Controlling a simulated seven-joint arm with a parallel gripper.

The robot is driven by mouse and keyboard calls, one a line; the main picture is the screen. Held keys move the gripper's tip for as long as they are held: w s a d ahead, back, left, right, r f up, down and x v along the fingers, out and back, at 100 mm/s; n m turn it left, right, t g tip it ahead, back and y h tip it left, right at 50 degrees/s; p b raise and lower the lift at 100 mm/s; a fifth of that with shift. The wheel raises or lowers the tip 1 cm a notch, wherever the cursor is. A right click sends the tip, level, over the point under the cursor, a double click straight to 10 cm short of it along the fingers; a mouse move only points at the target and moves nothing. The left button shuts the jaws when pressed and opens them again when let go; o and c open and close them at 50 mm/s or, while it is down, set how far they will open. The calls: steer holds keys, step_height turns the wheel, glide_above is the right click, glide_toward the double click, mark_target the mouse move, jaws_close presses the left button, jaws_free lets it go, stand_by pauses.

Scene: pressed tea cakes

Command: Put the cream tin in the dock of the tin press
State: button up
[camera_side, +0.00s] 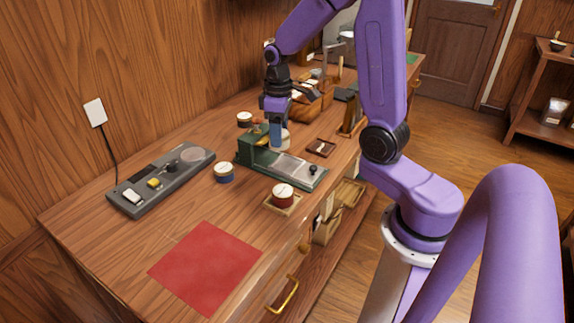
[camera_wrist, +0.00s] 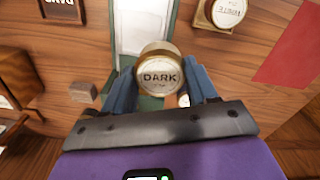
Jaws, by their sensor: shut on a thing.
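My gripper (camera_side: 278,140) points down over the tin press and is shut on the cream tin (camera_side: 285,141). In the wrist view the tin (camera_wrist: 158,70) sits between the blue fingers (camera_wrist: 158,88), and its lid reads "DARK". In the wrist view the press (camera_wrist: 131,30) lies beyond and partly behind the tin. The side view does not clearly show whether the tin touches the press.
A grey control panel (camera_side: 160,181) lies at left. A red mat (camera_side: 205,268) covers the near bench.

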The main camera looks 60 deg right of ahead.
steer(key=shift+m, duration=0.9)
steer(key=d+f, duration=0.1)
steer(key=f, duration=0.1)
steer(key=d+f, duration=0.2)
steer(key=shift+s+d+f, duration=0.1)
steer(key=shift+d+f, duration=0.15)
steer(key=shift+d, duration=0.05)
steer(key=shift+f, duration=1.95)
steer(key=shift+f, duration=0.15)
steer(key=o, duration=1.1)
steer(key=shift+o, duration=0.2)
